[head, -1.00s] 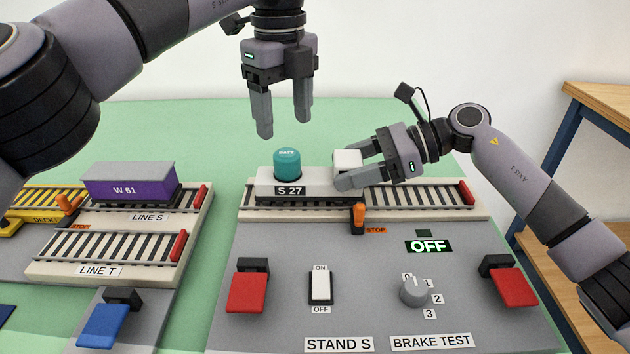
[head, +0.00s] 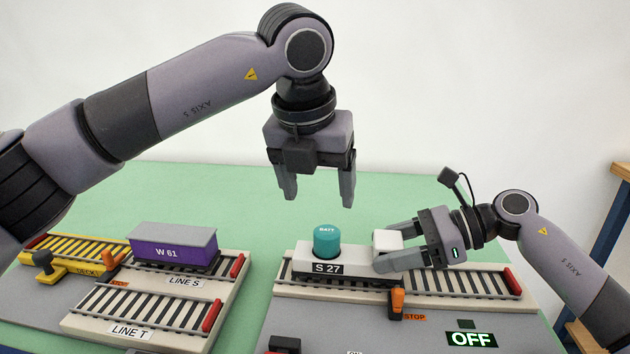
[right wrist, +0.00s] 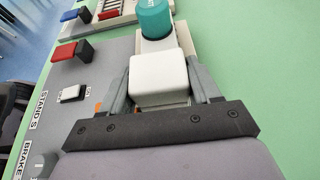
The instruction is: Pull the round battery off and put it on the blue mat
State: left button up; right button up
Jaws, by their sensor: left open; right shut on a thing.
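The round battery (head: 327,240) is a teal upright cylinder marked BATT, seated on the white wagon S 27 (head: 310,262) on the right-hand track. It also shows at the top of the right wrist view (right wrist: 155,20). My left gripper (head: 318,199) is open and empty, pointing down above the battery with a gap between. My right gripper (head: 384,250) is shut on the white block (head: 388,239) at the wagon's right end; the right wrist view shows this block (right wrist: 158,75) between the fingers. I cannot make out the blue mat in the current views.
An orange stop lever (head: 397,302) stands in front of the wagon. The panel display (head: 472,339) reads OFF. A purple wagon W 61 (head: 172,247) stands on Line S at left. Green tabletop (head: 225,185) behind the tracks is clear.

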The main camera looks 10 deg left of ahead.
aim_at(326, 231)
pick_arm(q)
jog(key=shift+m+t, duration=0.3)
jog(key=shift+m, duration=0.2)
jog(key=x, duration=1.1)
jog(key=shift+f, duration=0.1)
jog(key=c, duration=1.2)
jog(key=shift+s+r, duration=0.1)
jog(key=shift+r, duration=1.05)
